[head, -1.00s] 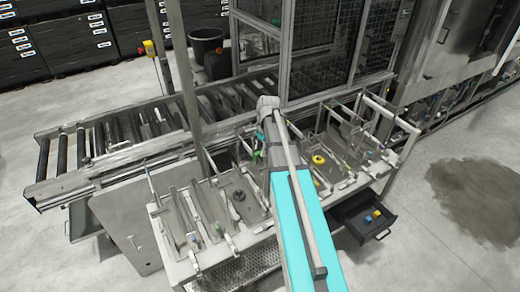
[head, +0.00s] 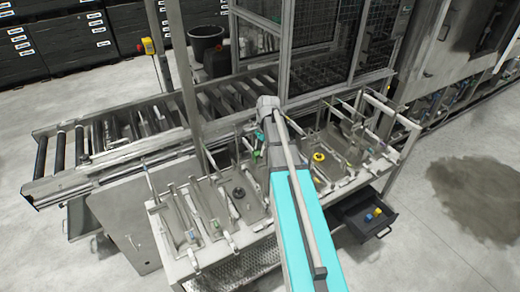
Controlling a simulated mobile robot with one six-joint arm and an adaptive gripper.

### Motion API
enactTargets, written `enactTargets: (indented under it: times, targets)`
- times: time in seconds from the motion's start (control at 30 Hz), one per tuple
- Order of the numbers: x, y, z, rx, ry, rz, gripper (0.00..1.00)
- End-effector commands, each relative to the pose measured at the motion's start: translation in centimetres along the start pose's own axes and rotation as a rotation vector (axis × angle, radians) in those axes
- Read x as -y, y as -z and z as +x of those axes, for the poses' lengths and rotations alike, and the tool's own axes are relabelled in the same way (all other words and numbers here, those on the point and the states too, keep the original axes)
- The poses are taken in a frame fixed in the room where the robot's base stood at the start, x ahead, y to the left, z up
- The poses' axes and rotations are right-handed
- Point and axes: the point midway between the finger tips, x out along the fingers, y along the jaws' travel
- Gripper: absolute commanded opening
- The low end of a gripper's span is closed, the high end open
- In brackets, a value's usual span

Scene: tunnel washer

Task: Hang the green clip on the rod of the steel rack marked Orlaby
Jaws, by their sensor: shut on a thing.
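My turquoise arm (head: 296,225) reaches from the bottom edge up over the steel bench, with its grey joint (head: 267,106) above the racks. Steel racks with rods stand left (head: 168,212) and right (head: 342,172) of the arm. No Orlaby marking is legible, and I cannot tell which rack bears it.
A dark open drawer (head: 350,222) with yellow and blue pieces juts out at the right front. A roller conveyor (head: 140,140) and a caged frame (head: 325,45) stand behind the bench. A yellow ring-like piece (head: 319,157) lies at the right rack. Floor at right is open, with a dark patch.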

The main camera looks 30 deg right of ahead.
Motion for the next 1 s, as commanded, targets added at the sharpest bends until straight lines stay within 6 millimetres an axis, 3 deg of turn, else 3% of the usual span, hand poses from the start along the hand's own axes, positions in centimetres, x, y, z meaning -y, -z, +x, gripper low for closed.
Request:
enactTargets:
  times: [0.73,0.77,0.93,1.0]
  targets:
    - [0.02,0.08,0.73,0.0,0.0,-0.001,0.0]
    - [0.02,0.07,0.66,0.0,0.0,-0.001,0.47]
    - [0.02,0.07,0.65,0.0,0.0,-0.001,0.78]
    - [0.02,0.06,0.65,0.0,0.0,-0.001,0.81]
